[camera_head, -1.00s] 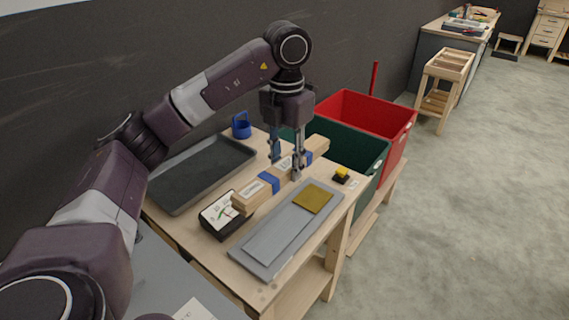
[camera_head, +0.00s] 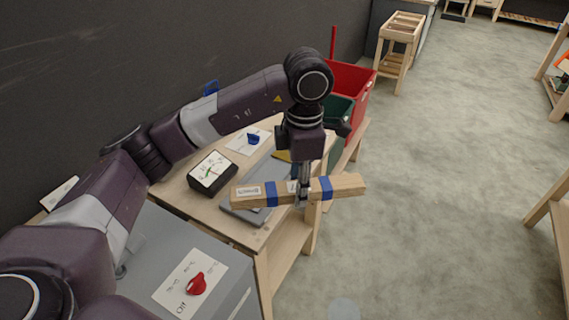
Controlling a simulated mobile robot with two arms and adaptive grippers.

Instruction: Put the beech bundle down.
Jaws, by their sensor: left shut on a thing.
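The beech bundle (camera_head: 343,187) is a long pale wooden piece with blue bands and a white label. My left gripper (camera_head: 303,196) points down and is shut around its middle. The bundle is roughly level and appears raised, crossing in front of the wooden bench (camera_head: 230,165). Its left part overlaps a grey plate (camera_head: 240,209) on the bench, and its right end shows against the floor. The gripper hides a small part of the bundle. My right gripper is not in view.
A black gauge box (camera_head: 212,172) and a blue knob (camera_head: 253,139) are on the bench. A grey cabinet with a red knob (camera_head: 195,285) stands at the near side. Green (camera_head: 340,115) and red bins (camera_head: 350,90) stand beyond. The floor (camera_head: 440,200) on the right is open.

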